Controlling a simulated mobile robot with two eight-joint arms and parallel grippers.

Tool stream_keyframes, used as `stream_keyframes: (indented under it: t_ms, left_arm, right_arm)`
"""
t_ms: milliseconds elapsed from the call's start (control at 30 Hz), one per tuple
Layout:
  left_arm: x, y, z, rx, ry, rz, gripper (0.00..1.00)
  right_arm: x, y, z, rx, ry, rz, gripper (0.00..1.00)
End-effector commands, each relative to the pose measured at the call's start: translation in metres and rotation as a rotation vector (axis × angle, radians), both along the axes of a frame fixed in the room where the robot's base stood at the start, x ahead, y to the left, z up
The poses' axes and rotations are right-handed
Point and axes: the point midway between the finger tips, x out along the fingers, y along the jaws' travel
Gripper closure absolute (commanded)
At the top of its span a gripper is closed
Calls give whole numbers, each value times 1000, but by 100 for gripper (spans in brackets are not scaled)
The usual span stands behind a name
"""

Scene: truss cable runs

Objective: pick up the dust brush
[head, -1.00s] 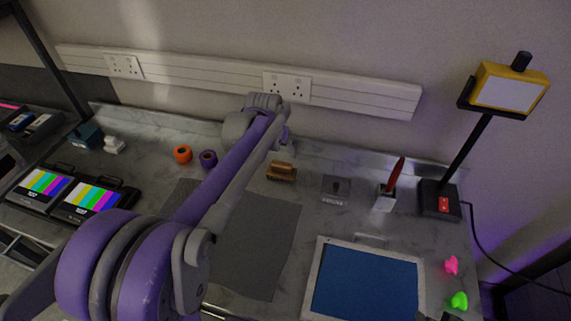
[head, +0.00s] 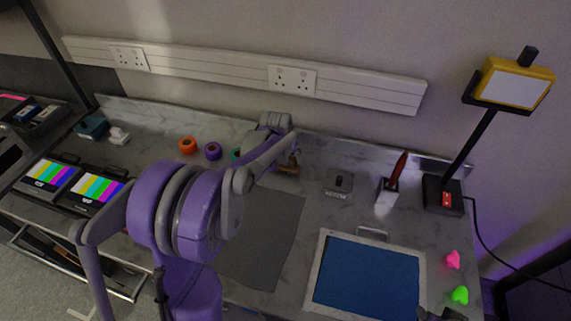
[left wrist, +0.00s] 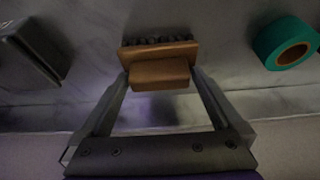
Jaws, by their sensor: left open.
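The dust brush (left wrist: 160,73) has a brown wooden body and handle with a row of dark bristles. In the left wrist view its handle lies between the tips of my left gripper (left wrist: 160,82), which is open, with one finger on each side. I cannot tell whether the fingers touch it. In the head view the brush (head: 289,168) lies on the bench near the back, partly hidden by my left gripper (head: 287,157). Dark parts at the bottom right edge of the head view may be my right gripper (head: 441,314); its state is unclear.
Orange (head: 188,145), purple (head: 213,151) and teal (left wrist: 286,43) tape rolls lie left of the brush. A grey switch plate (head: 339,182), a red-handled tool in a holder (head: 391,186) and a yellow lamp (head: 512,84) stand right. A grey mat (head: 262,240) and blue-topped case (head: 367,280) are in front.

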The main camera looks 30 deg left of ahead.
Motion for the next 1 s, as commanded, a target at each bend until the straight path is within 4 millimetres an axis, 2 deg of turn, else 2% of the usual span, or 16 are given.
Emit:
stream_keyframes:
  t_ms: [67,400,467,667,767,1000]
  left_arm:
    - [0,0,0,0,0,0,4]
    - [0,0,0,0,0,0,65]
    - [0,0,1,0,0,0,73]
    - [0,0,1,0,0,0,73]
    - [0,0,8,0,0,0,73]
    - [0,0,53,0,-1,1,73]
  right_arm:
    - [0,0,0,0,0,0,55]
    - [0,0,0,0,0,0,55]
    - [0,0,0,0,0,0,55]
    - [0,0,0,0,0,0,55]
    - [0,0,0,0,0,0,55]
    - [1,0,3,0,-3,0,55]
